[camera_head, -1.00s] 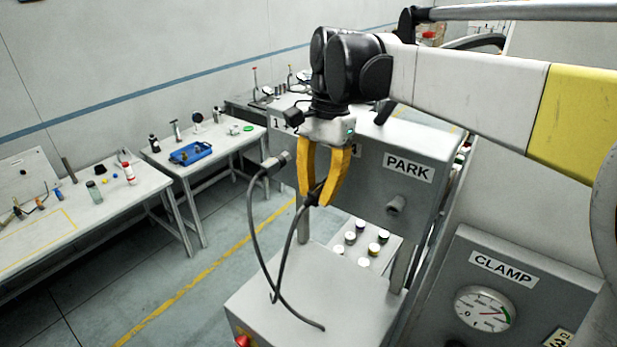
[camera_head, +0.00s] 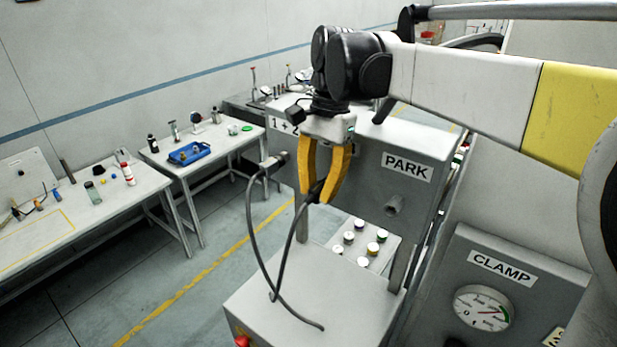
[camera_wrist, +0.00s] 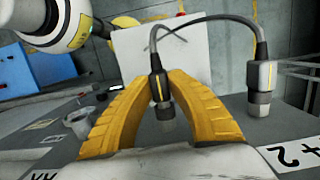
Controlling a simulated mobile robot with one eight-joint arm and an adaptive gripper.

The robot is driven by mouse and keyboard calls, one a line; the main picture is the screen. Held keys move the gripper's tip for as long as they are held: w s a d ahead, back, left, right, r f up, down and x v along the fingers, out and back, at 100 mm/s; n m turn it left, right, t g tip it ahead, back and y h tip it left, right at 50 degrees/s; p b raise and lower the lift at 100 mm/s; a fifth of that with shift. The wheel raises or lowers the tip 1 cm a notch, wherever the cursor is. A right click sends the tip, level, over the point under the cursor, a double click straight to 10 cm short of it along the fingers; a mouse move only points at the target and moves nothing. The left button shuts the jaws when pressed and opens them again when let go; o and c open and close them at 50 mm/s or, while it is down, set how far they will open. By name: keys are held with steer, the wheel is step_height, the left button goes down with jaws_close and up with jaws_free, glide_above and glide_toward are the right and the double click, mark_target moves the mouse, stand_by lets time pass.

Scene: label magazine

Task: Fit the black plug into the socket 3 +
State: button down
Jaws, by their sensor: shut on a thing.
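My gripper (camera_head: 322,190) has yellow fingers shut on the black plug (camera_wrist: 157,88), in front of the grey panel (camera_head: 365,175). Socket 3 + is not readable, hidden around my gripper.
An empty PARK socket (camera_head: 395,205) projects below the PARK label (camera_head: 407,166). Both cables loop down to a grey box top (camera_head: 305,295). Several round-topped parts (camera_head: 360,245) lie behind. A CLAMP gauge (camera_head: 483,308) stands at right. Benches with tools (camera_head: 195,155) stand at left.

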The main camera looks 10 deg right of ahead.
steer(key=shift+s+a, duration=0.1)
steer(key=shift+s+a, duration=0.15)
steer(key=shift+s, duration=0.05)
steer(key=shift+w+d, duration=0.6)
steer(key=shift+w, duration=0.05)
stand_by(1.8)
